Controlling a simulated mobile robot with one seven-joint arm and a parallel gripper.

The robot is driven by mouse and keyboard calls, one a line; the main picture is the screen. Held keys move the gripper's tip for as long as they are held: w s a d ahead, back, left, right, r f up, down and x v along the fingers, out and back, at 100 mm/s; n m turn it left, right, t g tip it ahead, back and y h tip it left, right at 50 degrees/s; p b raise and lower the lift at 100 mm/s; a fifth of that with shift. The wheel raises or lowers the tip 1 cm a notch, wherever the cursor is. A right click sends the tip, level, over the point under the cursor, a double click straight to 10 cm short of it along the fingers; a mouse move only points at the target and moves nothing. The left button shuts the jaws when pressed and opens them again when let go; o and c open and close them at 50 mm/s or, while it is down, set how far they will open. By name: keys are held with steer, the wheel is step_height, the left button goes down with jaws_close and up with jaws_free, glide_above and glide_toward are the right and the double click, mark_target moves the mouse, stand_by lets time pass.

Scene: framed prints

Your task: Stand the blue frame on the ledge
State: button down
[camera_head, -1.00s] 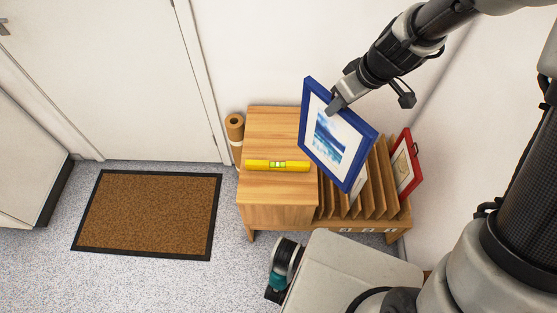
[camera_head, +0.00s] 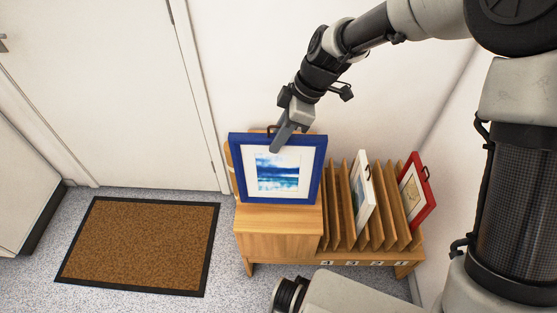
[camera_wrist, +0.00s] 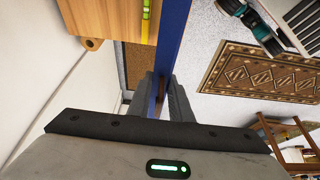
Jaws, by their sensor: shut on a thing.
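The blue frame (camera_head: 236,170), with a white mat and a seascape print, is nearly upright and faces me in the head view. My gripper (camera_head: 277,146) is shut on its top edge, near the middle. The wrist view shows the blue frame (camera_wrist: 174,35) edge-on between the fingers of my gripper (camera_wrist: 160,92). The wooden ledge (camera_head: 275,222) is the flat top of the low cabinet. The frame's lower edge appears over that top; I cannot tell whether it touches. The yellow level (camera_wrist: 147,25) lies on the ledge (camera_wrist: 95,20) and is hidden behind the frame in the head view.
A slotted rack (camera_head: 345,235) to the right holds a white frame (camera_head: 363,195) and a red frame (camera_head: 430,205). The wall is close behind. A doormat (camera_head: 140,245) lies on the floor at left.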

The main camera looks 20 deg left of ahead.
steer(key=shift+f+b, duration=0.4)
steer(key=shift+f, duration=2.2)
steer(key=shift+f, duration=0.2)
steer(key=c, duration=1.6)
jaws_free()
steer(key=p+v, duration=0.2)
steer(key=v, duration=1)
steer(key=shift+r, duration=0.15)
